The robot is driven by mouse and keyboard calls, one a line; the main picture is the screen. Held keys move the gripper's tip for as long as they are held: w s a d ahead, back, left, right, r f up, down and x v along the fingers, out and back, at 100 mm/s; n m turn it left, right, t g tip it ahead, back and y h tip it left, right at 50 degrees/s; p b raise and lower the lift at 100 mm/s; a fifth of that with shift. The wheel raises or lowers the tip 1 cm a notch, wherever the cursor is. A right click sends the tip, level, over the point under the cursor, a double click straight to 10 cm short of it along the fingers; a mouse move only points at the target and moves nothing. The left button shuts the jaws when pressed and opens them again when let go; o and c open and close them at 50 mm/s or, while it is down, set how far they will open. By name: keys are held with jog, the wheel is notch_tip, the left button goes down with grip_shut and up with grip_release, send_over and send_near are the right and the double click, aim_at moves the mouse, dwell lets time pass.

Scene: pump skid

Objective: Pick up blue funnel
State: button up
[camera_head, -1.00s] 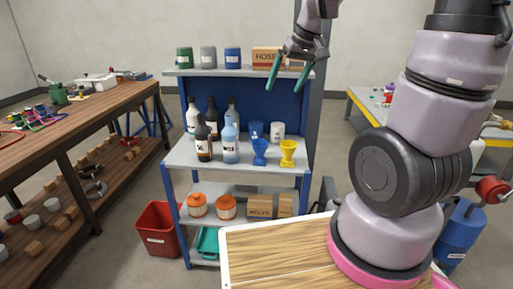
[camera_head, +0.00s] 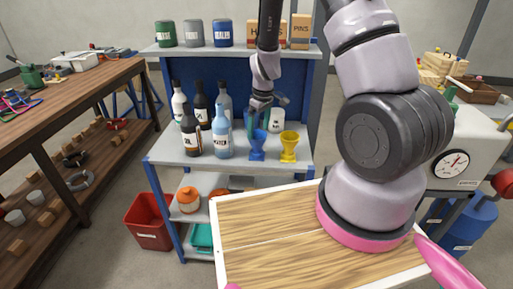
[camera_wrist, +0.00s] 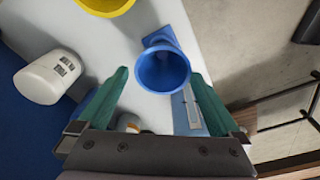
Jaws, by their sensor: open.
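The blue funnel (camera_head: 258,146) stands on the middle shelf of the blue rack, left of the yellow funnel (camera_head: 289,146). In the wrist view the blue funnel (camera_wrist: 164,70) shows its round mouth ahead of and between the green fingers, nearer the right one. My gripper (camera_wrist: 158,95) is open, with nothing between its fingers near the camera. In the head view my gripper (camera_head: 252,124) is over the shelf at the blue funnel, and its fingers overlap things behind it. Whether the fingers touch the funnel cannot be told.
A blue bottle (camera_head: 222,131) and several dark and white bottles stand close left of the funnel. A white labelled cup (camera_head: 276,120) is behind it; it also shows in the wrist view (camera_wrist: 47,78). The upper shelf (camera_head: 228,51) holds cans and boxes above.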

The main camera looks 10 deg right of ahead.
aim_at(256, 142)
jog(key=f, duration=0.6)
jog(key=shift+w+a+f, duration=0.2)
jog(key=shift+a+f, duration=0.1)
jog(key=shift+a, duration=0.1)
jog(key=shift+c, duration=0.3)
jog(key=c, duration=1.3)
jog(key=shift+o, duration=0.2)
notch_tip(256, 142, up, 9)
jog(key=shift+r, duration=0.55)
jog(key=shift+d, duration=0.1)
